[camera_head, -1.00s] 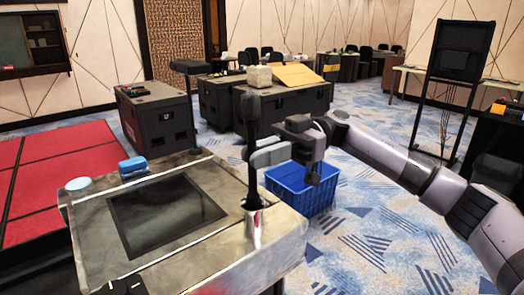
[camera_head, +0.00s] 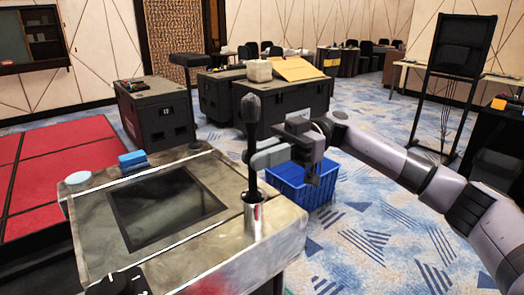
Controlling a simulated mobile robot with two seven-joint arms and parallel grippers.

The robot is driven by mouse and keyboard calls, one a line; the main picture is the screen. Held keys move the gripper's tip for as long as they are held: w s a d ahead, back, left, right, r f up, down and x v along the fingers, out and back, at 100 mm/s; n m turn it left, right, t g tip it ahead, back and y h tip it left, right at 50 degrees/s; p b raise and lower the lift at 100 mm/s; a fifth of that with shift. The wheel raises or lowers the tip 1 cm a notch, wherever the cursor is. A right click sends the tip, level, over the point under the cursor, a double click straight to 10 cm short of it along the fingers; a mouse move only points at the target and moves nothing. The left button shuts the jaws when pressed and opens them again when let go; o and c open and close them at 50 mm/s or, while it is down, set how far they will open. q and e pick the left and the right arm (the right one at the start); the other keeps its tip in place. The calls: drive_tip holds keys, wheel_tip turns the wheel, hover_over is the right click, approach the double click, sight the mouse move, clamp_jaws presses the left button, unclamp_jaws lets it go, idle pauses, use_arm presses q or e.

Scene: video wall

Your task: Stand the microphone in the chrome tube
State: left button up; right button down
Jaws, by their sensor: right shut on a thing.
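The black microphone (camera_head: 251,110) stands upright, head up, above the front right part of the console. Its lower end meets the mouth of the chrome tube (camera_head: 254,221) and appears to be inside it. How deep it sits is hidden by the tube wall. My right gripper (camera_head: 257,158) reaches in from the right and is shut on the microphone's handle, below the head. My left gripper is not in view.
The tube stands on the worn pale console (camera_head: 225,245), beside a dark screen (camera_head: 165,208). A blue sponge-like block (camera_head: 133,160) and a pale round disc (camera_head: 78,178) lie at its far left. A blue crate (camera_head: 310,190) is on the floor behind.

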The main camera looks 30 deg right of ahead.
drive_tip(key=shift+f, duration=0.4)
drive_tip(key=c, duration=1)
unclamp_jaws()
drive_tip(key=shift+c, duration=0.2)
drive_tip(key=shift+f, duration=0.1)
drive_tip(key=d+b, duration=0.1)
drive_tip(key=d, duration=0.6)
drive_tip(key=shift+w, duration=0.4)
drive_tip(key=shift+s, duration=0.1)
